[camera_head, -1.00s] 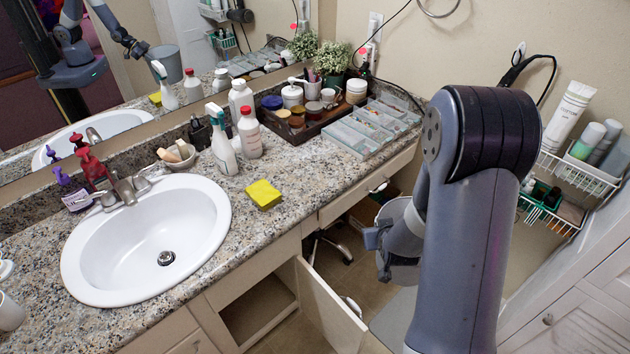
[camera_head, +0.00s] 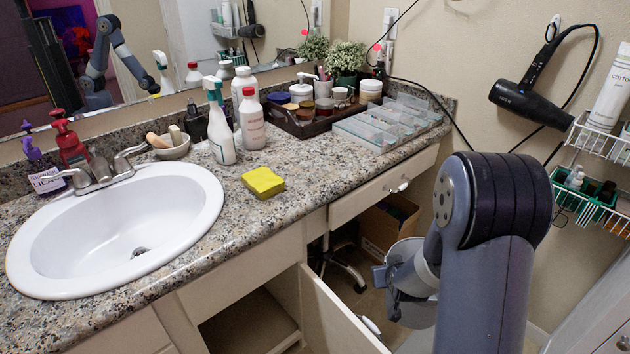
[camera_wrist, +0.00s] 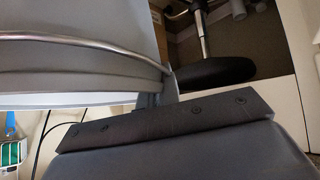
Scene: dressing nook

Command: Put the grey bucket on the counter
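The grey bucket (camera_head: 413,308) hangs below counter height in the head view, in front of the open space under the drawer. My arm hides part of it. In the wrist view the bucket (camera_wrist: 75,72) fills the upper left, its pale wall and metal wire showing close up. My gripper (camera_head: 385,275) is at the bucket's upper edge and appears shut on it; the far finger is mostly hidden. A dark finger pad (camera_wrist: 165,122) lies against the bucket. The speckled granite counter (camera_head: 305,185) runs from the sink to the back wall, higher than the bucket.
A yellow sponge (camera_head: 263,182) lies on the counter's front part, with bare stone to its right. A spray bottle (camera_head: 220,130), a white bottle (camera_head: 251,120) and clear organizer boxes (camera_head: 385,125) stand behind. An open cabinet door (camera_head: 335,315) and a drawer (camera_head: 380,190) are near the bucket.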

